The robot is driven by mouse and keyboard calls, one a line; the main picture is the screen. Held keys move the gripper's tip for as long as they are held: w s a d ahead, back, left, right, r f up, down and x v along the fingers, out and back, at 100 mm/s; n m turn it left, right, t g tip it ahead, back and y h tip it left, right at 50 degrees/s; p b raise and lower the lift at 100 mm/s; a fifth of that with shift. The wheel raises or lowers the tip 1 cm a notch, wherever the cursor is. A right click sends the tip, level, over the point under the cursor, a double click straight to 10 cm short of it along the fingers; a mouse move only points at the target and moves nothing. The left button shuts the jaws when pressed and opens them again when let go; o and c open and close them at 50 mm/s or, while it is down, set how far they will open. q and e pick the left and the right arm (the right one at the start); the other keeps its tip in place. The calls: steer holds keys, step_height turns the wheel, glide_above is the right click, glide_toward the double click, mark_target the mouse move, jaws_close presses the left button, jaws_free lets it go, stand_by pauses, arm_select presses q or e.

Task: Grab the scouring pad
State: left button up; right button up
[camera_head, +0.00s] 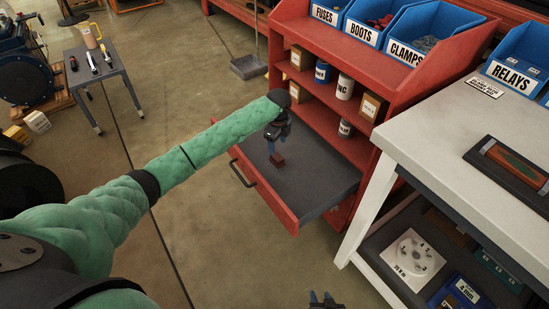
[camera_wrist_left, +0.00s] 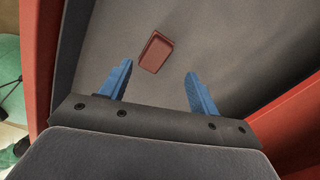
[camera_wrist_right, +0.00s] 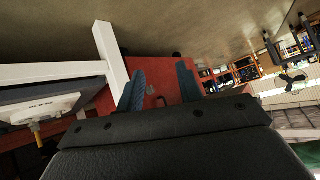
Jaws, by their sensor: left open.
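The scouring pad (camera_head: 277,160) is a small reddish-brown block lying on the grey floor of the open red drawer (camera_head: 313,203). In the left wrist view the pad (camera_wrist_left: 156,52) lies ahead of and between the blue fingertips, apart from both. My left gripper (camera_head: 275,143) reaches down into the drawer just above the pad. It is open and empty, and its two fingers show in the left wrist view (camera_wrist_left: 158,80). My right gripper (camera_head: 322,298) shows at the bottom edge of the head view. In the right wrist view its fingers (camera_wrist_right: 160,82) are apart with nothing between them.
The red shelf unit (camera_head: 375,100) rises behind the drawer, with blue bins on top and cans and boxes on its shelves. A white-topped workbench (camera_head: 455,135) stands to the right. A small grey table (camera_head: 95,68) with tools stands far left. Floor left of the drawer is clear.

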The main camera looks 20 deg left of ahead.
mark_target(277, 156)
arm_select(q)
steer(key=m, duration=0.2)
steer(key=shift+s+d+r+m, duration=0.25)
steer(key=shift+s+d+m, duration=0.05)
steer(key=shift+m, duration=0.1)
steer(key=shift+f+m, duration=0.15)
steer(key=shift+m, duration=0.45)
steer(key=shift+a+f+b, duration=0.1)
steer(key=shift+f+b, duration=0.2)
steer(key=shift+f, duration=1.3)
step_height(277, 156, down, 4)
steer(key=shift+a+f+b, duration=0.15)
steer(key=shift+f+b, duration=0.05)
steer(key=shift+b, duration=0.15)
steer(key=c, duration=1.1)
arm_select(e)
steer(key=w+r+t, duration=0.3)
steer(key=w+r, duration=0.1)
steer(key=r, duration=0.3)
steer(key=w+r+t+y, duration=0.1)
steer(key=w+r+t, duration=0.2)
steer(key=r, duration=0.5)
steer(key=shift+w+a+t, duration=0.3)
steer(key=shift+w+a, duration=0.05)
steer(key=shift+w, duration=0.2)
